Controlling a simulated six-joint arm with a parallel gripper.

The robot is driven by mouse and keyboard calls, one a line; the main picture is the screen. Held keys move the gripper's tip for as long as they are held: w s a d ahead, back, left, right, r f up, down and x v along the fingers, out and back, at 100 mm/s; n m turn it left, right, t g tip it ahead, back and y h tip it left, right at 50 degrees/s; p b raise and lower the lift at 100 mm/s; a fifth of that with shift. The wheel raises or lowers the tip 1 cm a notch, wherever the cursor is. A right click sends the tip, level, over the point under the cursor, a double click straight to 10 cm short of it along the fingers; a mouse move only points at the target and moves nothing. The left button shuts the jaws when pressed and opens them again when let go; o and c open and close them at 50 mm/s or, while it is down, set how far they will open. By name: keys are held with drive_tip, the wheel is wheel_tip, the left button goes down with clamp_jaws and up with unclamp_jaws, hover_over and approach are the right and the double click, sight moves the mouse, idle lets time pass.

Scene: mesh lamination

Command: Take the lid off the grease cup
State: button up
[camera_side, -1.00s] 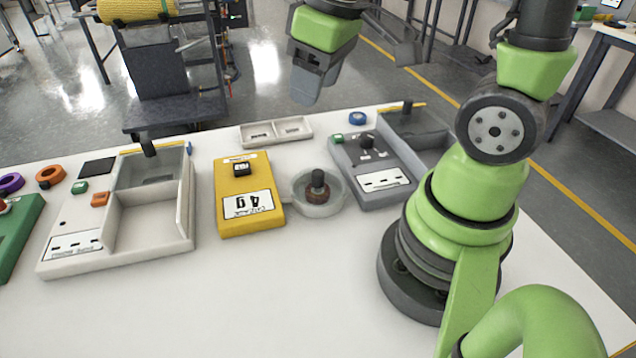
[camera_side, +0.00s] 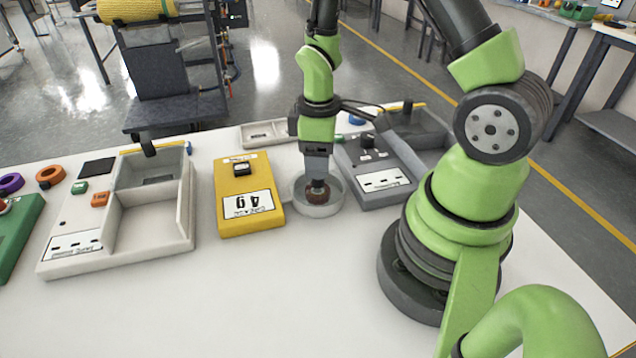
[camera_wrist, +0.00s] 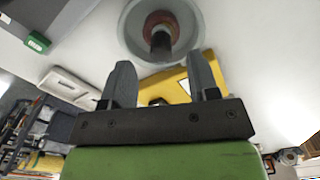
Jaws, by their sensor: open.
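The grease cup (camera_side: 318,208) is a pale, round, shallow vessel on the white table, just right of the yellow box. A brown round piece with a dark upright knob (camera_side: 318,190) sits at its middle; I take this to be the lid. In the wrist view the cup (camera_wrist: 132,30) is at the top with the dark knob (camera_wrist: 160,42) pointing toward me. My gripper (camera_side: 317,176) points down directly over the knob, and its fingertips partly hide it. In the wrist view my two fingers (camera_wrist: 162,68) are spread apart with nothing between them. I cannot tell whether they touch the knob.
The yellow box (camera_side: 230,188) with a label stands close left of the cup. A grey compartment box (camera_side: 383,182) is close on the right. A pale two-part tray (camera_side: 262,133) lies behind. A large beige divided box (camera_side: 150,225) is farther left. The table front is clear.

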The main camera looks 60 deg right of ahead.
drive_tip(key=shift+f, duration=2)
drive_tip(key=shift+c, duration=0.3)
clamp_jaws()
drive_tip(key=shift+r, duration=0.15)
